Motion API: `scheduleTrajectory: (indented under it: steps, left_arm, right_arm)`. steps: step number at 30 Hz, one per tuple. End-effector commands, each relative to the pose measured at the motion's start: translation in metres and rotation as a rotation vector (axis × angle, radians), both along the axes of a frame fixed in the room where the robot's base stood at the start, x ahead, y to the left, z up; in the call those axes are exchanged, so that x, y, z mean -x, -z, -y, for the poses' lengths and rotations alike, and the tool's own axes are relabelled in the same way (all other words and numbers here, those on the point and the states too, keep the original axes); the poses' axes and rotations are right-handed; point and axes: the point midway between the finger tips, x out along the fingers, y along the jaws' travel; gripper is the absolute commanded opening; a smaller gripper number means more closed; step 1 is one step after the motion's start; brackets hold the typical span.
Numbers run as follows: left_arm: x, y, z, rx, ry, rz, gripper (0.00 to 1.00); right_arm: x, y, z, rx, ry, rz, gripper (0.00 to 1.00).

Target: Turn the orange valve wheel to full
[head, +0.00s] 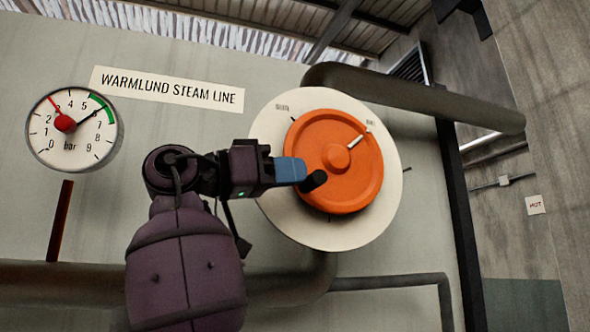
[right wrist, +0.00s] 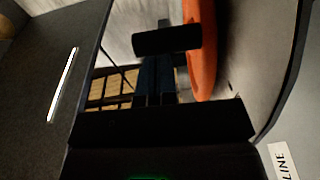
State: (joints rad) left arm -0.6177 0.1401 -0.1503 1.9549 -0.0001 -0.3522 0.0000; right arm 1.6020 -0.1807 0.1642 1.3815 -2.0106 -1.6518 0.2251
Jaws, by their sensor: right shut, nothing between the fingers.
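The orange valve wheel (head: 345,185) sits on a round white plate (head: 272,215) on the grey panel. Its white pointer mark (head: 357,139) points to the upper right, toward a small label too small to read. A black handle (head: 314,181) sticks out at the wheel's lower left. My right gripper (head: 303,170) is shut and empty, with its blue fingertips right beside the handle. In the right wrist view the handle (right wrist: 167,40) lies across the tips of the fingers (right wrist: 154,82); I cannot tell whether they touch. The wheel's orange edge (right wrist: 200,60) shows beside them. My left gripper is out of view.
A pressure gauge (head: 70,128) hangs at the left, its black needle in the green band. A "WARMLUND STEAM LINE" sign (head: 166,88) is above. A thick pipe (head: 420,95) juts out at the wheel's upper right, and pipes (head: 60,285) run below.

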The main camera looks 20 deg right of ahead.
Motion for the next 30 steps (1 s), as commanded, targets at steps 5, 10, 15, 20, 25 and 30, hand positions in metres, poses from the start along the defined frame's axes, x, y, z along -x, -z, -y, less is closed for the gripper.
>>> scheduleTrajectory:
  steps: [5, 10, 15, 20, 25, 30]
  left_arm:
    - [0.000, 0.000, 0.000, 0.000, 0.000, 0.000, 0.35]
    - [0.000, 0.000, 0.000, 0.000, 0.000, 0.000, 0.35]
    - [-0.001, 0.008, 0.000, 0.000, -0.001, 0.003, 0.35]
    - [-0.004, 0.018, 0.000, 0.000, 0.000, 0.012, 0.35]
    - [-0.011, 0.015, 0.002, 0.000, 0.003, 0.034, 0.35]
    - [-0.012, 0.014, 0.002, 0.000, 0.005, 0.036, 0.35]
  right_arm:
    - [0.000, 0.000, 0.000, 0.000, 0.000, 0.000, 0.00]
    - [0.000, 0.000, 0.000, 0.000, 0.000, 0.000, 0.00]
    - [0.001, 0.005, 0.003, 0.030, 0.001, 0.003, 0.00]
    - [0.001, 0.011, 0.008, 0.092, 0.001, 0.006, 0.00]
    - [0.000, 0.014, 0.012, 0.136, 0.002, 0.006, 0.00]
    - [-0.001, 0.013, 0.012, 0.145, 0.001, 0.004, 0.00]
